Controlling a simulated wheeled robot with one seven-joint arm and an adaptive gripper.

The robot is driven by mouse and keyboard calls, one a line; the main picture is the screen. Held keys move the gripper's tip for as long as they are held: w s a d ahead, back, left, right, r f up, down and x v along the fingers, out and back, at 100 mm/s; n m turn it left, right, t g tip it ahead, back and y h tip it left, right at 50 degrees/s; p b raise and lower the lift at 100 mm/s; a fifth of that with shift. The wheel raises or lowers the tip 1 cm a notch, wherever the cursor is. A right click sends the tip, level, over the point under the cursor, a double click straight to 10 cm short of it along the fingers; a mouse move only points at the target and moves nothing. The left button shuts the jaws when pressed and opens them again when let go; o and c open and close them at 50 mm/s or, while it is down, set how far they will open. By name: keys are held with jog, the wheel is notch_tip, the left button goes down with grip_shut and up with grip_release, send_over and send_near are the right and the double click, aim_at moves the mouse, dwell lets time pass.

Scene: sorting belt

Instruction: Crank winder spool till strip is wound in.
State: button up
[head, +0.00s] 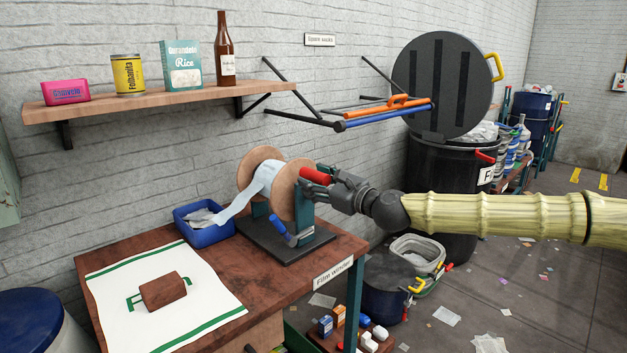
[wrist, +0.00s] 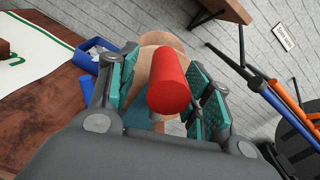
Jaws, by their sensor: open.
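The winder spool (head: 257,171) has two round wooden flanges and stands on a dark base (head: 275,243) on the table. A pale film strip (head: 240,199) runs from the spool down into a blue bin (head: 205,232) on its left. The red crank handle (head: 317,176) sticks out from the spool's right side. My gripper (head: 316,186) is at the handle, coming from the right. In the wrist view the red handle (wrist: 168,80) lies between the two open teal-padded fingers, with gaps visible beside it. A blue-handled lever (head: 283,231) sits low on the winder's front.
A white cloth (head: 110,289) with a brown block (head: 163,290) lies on the table's left. A shelf (head: 160,101) with groceries and a wall rack (head: 385,118) with orange and blue bars are above. A black barrel (head: 432,165) stands behind my arm.

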jog(key=v, duration=1)
jog(key=shift+s+d+r, duration=0.15)
jog(key=shift+s+r, duration=0.2)
dwell(0.6)
jog(key=w+a+f+n+h+p, duration=0.1)
jog(key=a+f+n+p, duration=0.3)
jog(key=n+p, duration=0.85)
jog(key=d+r+n+p, duration=0.1)
jog(key=n+p, duration=0.2)
jog(key=n, duration=0.3)
jog(key=d+r+n+p, duration=0.1)
jog(key=r+n+p, duration=0.1)
jog(key=n, duration=0.4)
jog(key=d+r+n+y+p, duration=0.1)
jog(key=d+n+p, duration=0.1)
jog(key=n+p, duration=0.2)
jog(key=shift+s+r+n, duration=0.2)
jog(key=shift+r+n, duration=0.05)
jog(key=shift+n, duration=0.9)
jog(key=p+x, duration=0.4)
jog(key=x, duration=0.5)
jog(key=shift+w+a, duration=0.1)
jog(key=shift+w+a+f, duration=0.1)
jog(key=shift+w+a, duration=0.35)
jog(key=shift+w, duration=0.05)
